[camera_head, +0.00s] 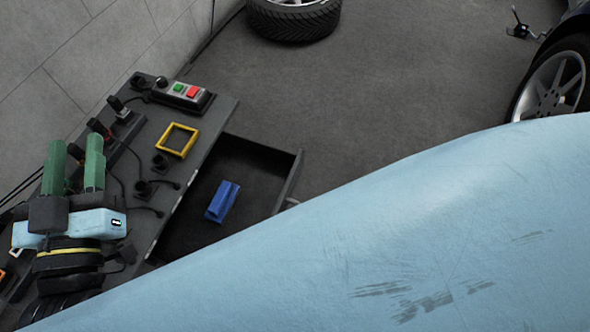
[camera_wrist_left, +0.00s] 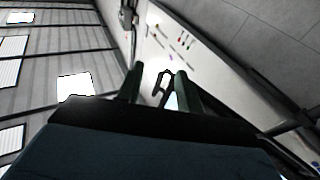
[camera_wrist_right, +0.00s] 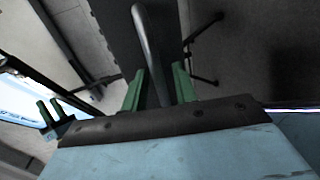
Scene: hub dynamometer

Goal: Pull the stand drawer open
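The stand drawer (camera_head: 288,187) is pulled out from the dark stand (camera_head: 212,117) in the head view, with its inside visible. A blue block (camera_head: 222,201) lies in it. The drawer's grey bar handle (camera_wrist_right: 149,45) runs between the green fingers of my right gripper (camera_wrist_right: 160,85) in the right wrist view. Those fingers stand apart, with a gap beside the bar. My light-blue arm hides the right gripper and the drawer's near part in the head view. My left gripper (camera_head: 75,165) is open and empty over the stand's left part, fingers pointing up the picture; its fingers (camera_wrist_left: 157,88) also show in the left wrist view.
A yellow square frame (camera_head: 177,140), a control box with green and red buttons (camera_head: 186,93) and several cabled plugs are on the stand top. A tyre (camera_head: 293,18) and a car wheel (camera_head: 552,88) stand beyond. The floor right of the drawer is clear.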

